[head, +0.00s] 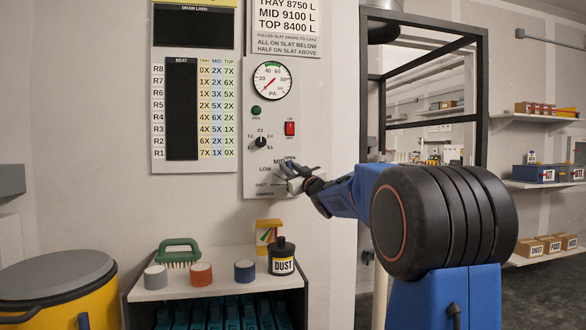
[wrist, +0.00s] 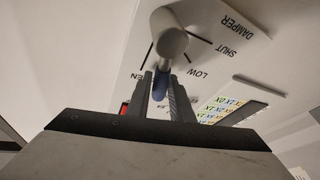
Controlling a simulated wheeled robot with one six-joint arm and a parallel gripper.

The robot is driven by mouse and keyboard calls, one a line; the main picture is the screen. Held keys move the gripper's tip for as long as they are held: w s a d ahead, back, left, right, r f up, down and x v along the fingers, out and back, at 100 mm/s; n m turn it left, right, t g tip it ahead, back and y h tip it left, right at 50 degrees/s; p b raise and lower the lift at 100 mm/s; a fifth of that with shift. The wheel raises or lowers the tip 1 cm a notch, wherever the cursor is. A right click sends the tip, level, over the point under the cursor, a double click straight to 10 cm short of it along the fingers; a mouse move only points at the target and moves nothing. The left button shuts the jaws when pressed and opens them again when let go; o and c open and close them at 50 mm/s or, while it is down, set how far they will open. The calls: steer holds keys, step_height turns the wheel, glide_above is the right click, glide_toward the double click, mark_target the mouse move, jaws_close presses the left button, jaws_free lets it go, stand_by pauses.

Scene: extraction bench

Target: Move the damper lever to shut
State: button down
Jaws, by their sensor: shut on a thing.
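The damper lever (wrist: 160,82) has a blue handle and a round grey hub (wrist: 172,42) on the grey control panel (head: 252,133). My gripper (wrist: 164,98) has its two fingers on either side of the blue handle and is shut on it. In the wrist view, seen upside down, the handle lies between the partly hidden OPEN mark and the LOW mark, away from SHUT. In the head view my gripper (head: 294,177) reaches the panel from the right and largely hides the lever. MID, LOW and SHUT are readable to its left there.
A gauge (head: 271,81), a red switch (head: 290,128) and a black knob (head: 261,142) are above the lever. Below stands a shelf with a DUST bottle (head: 282,260), a green brush (head: 179,252) and several rolls. A black frame (head: 483,85) rises right of the panel.

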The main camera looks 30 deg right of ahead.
steer(key=n, duration=0.2)
steer(key=a+f+n+g+y, duration=0.1)
steer(key=a+n+y, duration=0.1)
steer(key=n, duration=0.1)
steer(key=shift+w+a+f+n+g, duration=0.2)
steer(key=shift+w+n+g, duration=0.1)
steer(key=shift+w+g, duration=0.1)
steer(key=n, duration=0.1)
steer(key=a+f+n+g, duration=0.1)
steer(key=n, duration=0.1)
steer(key=f+n, duration=0.1)
steer(key=shift+w+a+f+n+g, duration=0.1)
steer(key=shift+w+a+n+g, duration=0.1)
steer(key=shift+a+n+g, duration=0.15)
steer(key=f+n, duration=0.1)
steer(key=f+n+g, duration=0.1)
steer(key=shift+w+a+n+g, duration=0.1)
steer(key=shift+a+n+g, duration=0.15)
steer(key=shift+a+n, duration=0.1)
steer(key=shift+f+n+g, duration=0.5)
steer(key=shift+f+n, duration=0.15)
steer(key=shift+n, duration=0.25)
steer(key=shift+f, duration=0.1)
steer(key=c, duration=1.6)
jaws_free()
steer(key=shift+o, duration=0.2)
